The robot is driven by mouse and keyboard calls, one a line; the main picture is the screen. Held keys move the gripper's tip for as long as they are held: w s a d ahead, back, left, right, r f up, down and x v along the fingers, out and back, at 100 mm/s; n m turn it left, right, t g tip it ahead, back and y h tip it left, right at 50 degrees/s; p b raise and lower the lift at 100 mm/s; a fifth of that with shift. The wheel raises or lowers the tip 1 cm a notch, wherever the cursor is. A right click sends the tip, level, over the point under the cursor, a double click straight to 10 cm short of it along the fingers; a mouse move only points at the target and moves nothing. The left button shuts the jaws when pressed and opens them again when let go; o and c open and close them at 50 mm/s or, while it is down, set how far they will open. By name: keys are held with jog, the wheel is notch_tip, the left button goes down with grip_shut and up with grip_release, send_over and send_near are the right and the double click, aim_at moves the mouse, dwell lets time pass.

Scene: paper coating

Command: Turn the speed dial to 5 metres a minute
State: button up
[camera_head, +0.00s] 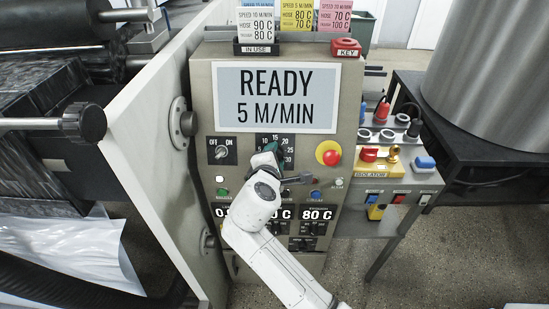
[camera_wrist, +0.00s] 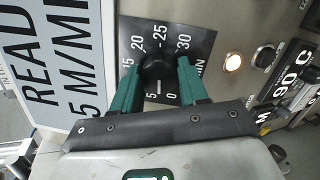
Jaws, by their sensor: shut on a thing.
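The black speed dial (camera_wrist: 158,66) sits on its dark scale plate (camera_wrist: 195,28) in the wrist view. My gripper (camera_wrist: 158,72) is shut on the dial, one green finger on each side of it. A white mark on the dial lies at the 5 and 0 end of the scale, close to the 5; its exact reading is hard to tell. The display (camera_head: 276,97) reads READY, 5 M/MIN. In the head view my gripper (camera_head: 268,153) covers the dial, and only part of the scale shows.
An OFF/ON switch (camera_head: 222,151) is left of the dial, and a red emergency button (camera_head: 328,153) is to the right. Temperature readouts (camera_head: 317,214) lie below. A side table holds the isolator (camera_head: 370,170).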

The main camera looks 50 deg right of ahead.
jog(key=shift+m+g, duration=0.4)
jog(key=shift+m, duration=1.2)
jog(key=o, duration=1.1)
jog(key=shift+c, duration=0.2)
jog(key=b+v, duration=0.1)
jog(key=v, duration=1)
jog(key=shift+d, duration=0.1)
